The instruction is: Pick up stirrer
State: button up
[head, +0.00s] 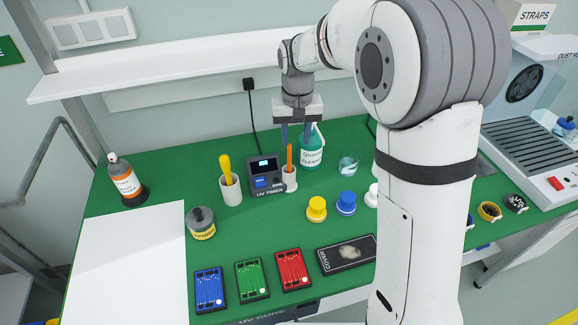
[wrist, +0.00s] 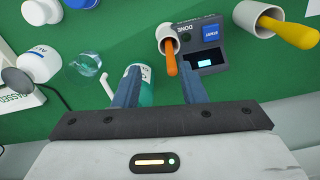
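An orange stick (head: 289,158), which looks like the stirrer, stands in a small white cup (head: 290,181) beside the UV timer. A thicker yellow-handled tool (head: 226,172) stands in another white cup (head: 231,192) to the left; I cannot tell for sure which one is called the stirrer. My gripper (head: 296,139) points down above the orange stick, with its fingers apart and nothing held. In the wrist view the orange stick (wrist: 171,58) shows between the lines of my two fingers (wrist: 160,74), nearer the right finger. I cannot tell whether its top is between the fingertips.
The UV timer (head: 266,176) stands left of the small cup. A green-labelled bottle (head: 312,152) is close behind the right finger. A glass beaker (head: 348,166) and yellow and blue lidded jars (head: 316,209) stand to the right. The front-left white sheet (head: 130,265) is bare.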

aim_at(289, 158)
jog(key=shift+w+a+f, duration=0.6)
jog(key=shift+a+f, duration=0.15)
notch_tip(289, 158, down, 8)
jog(key=shift+r+p, duration=0.1)
jog(key=shift+p, duration=0.65)
jog(key=shift+c, duration=0.2)
grip_shut()
